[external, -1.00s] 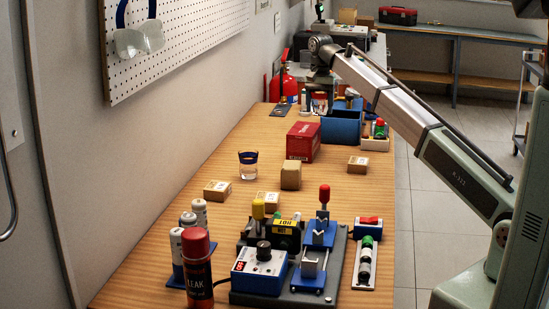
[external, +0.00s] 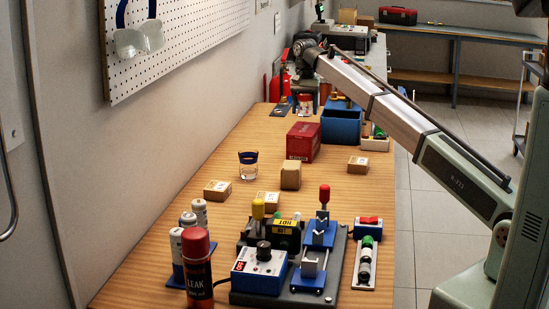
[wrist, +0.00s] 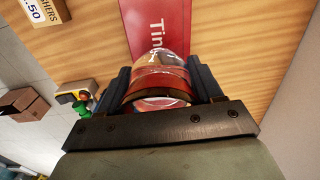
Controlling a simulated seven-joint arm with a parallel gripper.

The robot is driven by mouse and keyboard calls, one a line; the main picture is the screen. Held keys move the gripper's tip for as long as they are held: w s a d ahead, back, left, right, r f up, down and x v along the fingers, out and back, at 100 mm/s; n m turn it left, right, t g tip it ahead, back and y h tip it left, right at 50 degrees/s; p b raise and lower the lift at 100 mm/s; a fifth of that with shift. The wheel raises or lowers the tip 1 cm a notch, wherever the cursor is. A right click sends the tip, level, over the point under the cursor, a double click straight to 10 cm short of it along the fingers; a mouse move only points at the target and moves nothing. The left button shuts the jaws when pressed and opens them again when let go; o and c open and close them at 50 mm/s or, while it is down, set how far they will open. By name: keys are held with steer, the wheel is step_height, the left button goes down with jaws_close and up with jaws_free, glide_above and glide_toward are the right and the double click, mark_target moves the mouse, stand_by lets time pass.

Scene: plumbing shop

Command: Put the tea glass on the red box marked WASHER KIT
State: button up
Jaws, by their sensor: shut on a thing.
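My gripper (external: 304,92) is at the far part of the wooden bench. In the wrist view its dark jaws (wrist: 165,88) are shut on the tea glass (wrist: 160,68), a clear glass with reddish-orange colour in it. In the external view the held glass (external: 306,104) is small and partly hidden by my gripper. A red box (external: 303,142) stands on the bench nearer the camera; its marking is too small to read. In the wrist view a red surface (wrist: 157,22) with the letters "Tin" lies beyond the glass; I cannot tell whether it is that box.
A blue bin (external: 341,126) stands right of the red box. A glass with a blue band (external: 248,166) and small cardboard boxes (external: 290,176) are nearer. A red extinguisher (external: 275,88) is by the wall. Bare bench shows left of the red box.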

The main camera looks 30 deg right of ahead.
mark_target(304, 128)
steer(key=shift+f, duration=2.2)
steer(key=shift+f, duration=0.15)
steer(key=o, duration=1.2)
step_height(304, 128, up, 12)
